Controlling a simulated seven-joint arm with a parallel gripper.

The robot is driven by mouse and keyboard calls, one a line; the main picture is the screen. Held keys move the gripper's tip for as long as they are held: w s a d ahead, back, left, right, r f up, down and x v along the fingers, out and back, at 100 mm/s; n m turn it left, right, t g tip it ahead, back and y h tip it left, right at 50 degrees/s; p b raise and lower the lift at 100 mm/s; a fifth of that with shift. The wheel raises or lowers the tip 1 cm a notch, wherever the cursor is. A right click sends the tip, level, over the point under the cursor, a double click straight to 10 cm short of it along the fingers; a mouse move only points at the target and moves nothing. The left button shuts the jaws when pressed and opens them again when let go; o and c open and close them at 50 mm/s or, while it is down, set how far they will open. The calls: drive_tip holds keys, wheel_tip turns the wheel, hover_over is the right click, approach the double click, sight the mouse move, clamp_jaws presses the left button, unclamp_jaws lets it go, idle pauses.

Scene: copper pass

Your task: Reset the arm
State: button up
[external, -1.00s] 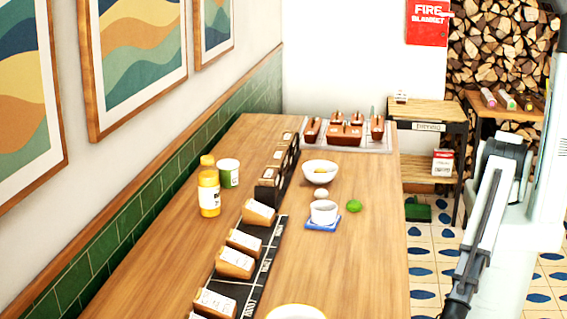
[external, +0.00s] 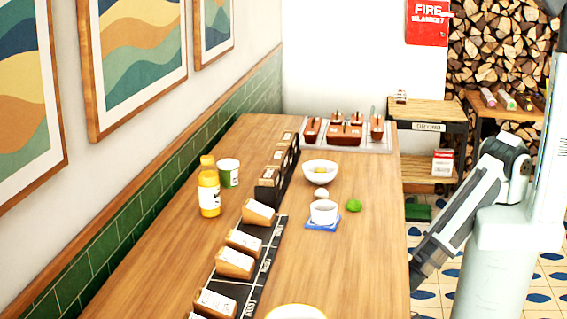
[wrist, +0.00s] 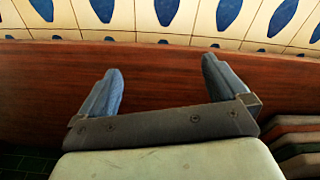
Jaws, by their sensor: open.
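My gripper shows in the wrist view (wrist: 160,88) with its two blue-grey fingers spread wide apart and nothing between them. Behind the fingers are a reddish-brown wooden surface and the patterned floor tiles. In the external view my arm stands at the right, beside the counter (external: 375,250). Its forearm slopes down to the left toward the counter's right edge. The fingertips cannot be made out there.
The counter's right side is mostly clear. A shelf (external: 428,112) stands behind.

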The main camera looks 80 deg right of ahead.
drive_tip(key=s+d+r+m+g, duration=0.1)
drive_tip(key=s+d+g, duration=0.2)
drive_tip(key=s+d, duration=0.4)
drive_tip(key=s+d+r+m+g, duration=0.2)
drive_tip(key=s+d+g, duration=0.2)
drive_tip(key=d, duration=0.9)
drive_tip(key=s, duration=0.2)
drive_tip(key=shift+s+d+g, duration=0.3)
drive_tip(key=shift+s+d, duration=0.05)
drive_tip(key=shift+d, duration=0.05)
drive_tip(key=shift+r, duration=0.1)
